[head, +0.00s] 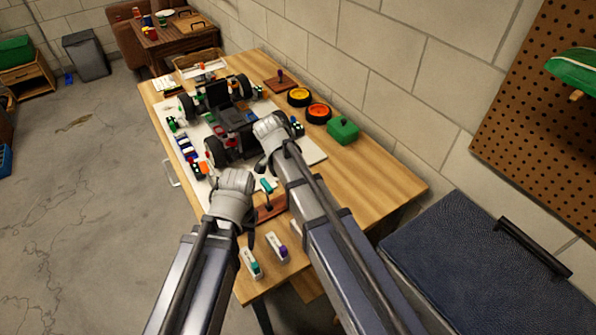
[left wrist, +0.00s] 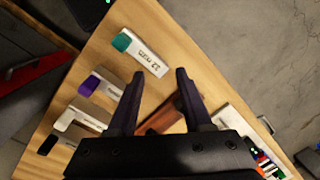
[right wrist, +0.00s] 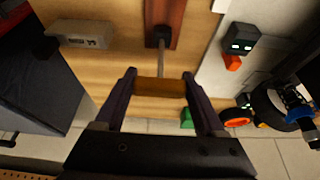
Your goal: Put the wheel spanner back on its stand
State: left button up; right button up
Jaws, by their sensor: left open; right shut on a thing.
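The wheel spanner's brown-orange handle (right wrist: 160,87) lies crosswise between the fingers of my right gripper (right wrist: 159,76), which is shut on it. Its thin grey shaft runs towards a black end over the reddish-brown wooden stand (right wrist: 178,12). I cannot tell whether that end touches the stand. In the head view the stand (head: 272,209) is on the near part of the table, partly hidden by my arms. My right gripper (head: 270,132) is beyond it, near the car. My left gripper (head: 236,185) is left of the stand, open and empty; its wrist view shows the spread fingers (left wrist: 160,75).
A black RC car (head: 232,118) stands on a white board. White labelled blocks with teal (head: 251,263) and purple (head: 277,246) ends lie at the near table edge. Yellow and orange wheels (head: 318,113) and a green box (head: 343,130) are by the wall.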

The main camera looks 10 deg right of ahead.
pick_arm(q)
jog(key=shift+f+b, duration=0.45)
jog(key=shift+f, duration=0.1)
pick_arm(e)
jog(key=shift+f, duration=0.5)
jog(key=o, duration=1.5)
pick_arm(q)
jog(key=shift+r, duration=0.15)
pick_arm(e)
jog(key=shift+r, duration=0.1)
pick_arm(q)
notch_tip(320, 180, up, 7)
jog(key=p, duration=0.7)
pick_arm(e)
jog(key=v, duration=0.7)
jog(key=shift+a+r, duration=0.15)
jog(key=shift+r, duration=0.15)
